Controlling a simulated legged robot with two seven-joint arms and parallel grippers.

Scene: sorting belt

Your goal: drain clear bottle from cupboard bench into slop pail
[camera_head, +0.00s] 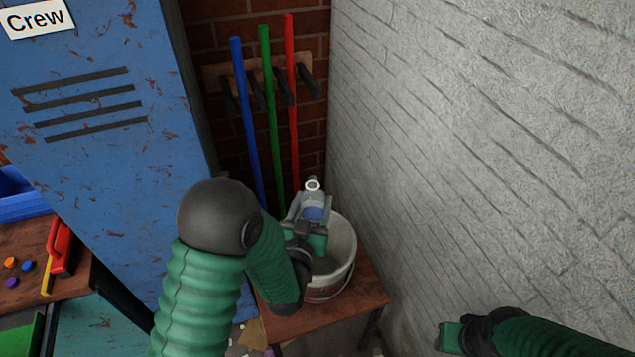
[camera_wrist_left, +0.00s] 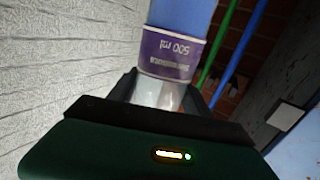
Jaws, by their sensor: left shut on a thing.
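My left gripper (camera_head: 311,217) is shut on the clear bottle (camera_head: 313,197), which stands roughly upright with its open mouth up. Blue liquid shows in its lower part. In the left wrist view the bottle (camera_wrist_left: 162,92) has a purple 500 ml label, seen upside down, with blue liquid beyond it. The slop pail (camera_head: 345,250), whitish and stained, is below and just behind the gripper; the gripper hides part of its opening. My right gripper (camera_head: 452,337) is at the lower right, away from the pail; its jaw opening is unclear.
The pail stands on a small wooden stand (camera_head: 372,292) against a grey wall (camera_head: 480,150). A blue locker (camera_head: 100,170) is on the left. Blue, green and red poles (camera_head: 268,110) hang behind. A bench (camera_head: 60,285) with small coloured pieces is at far left.

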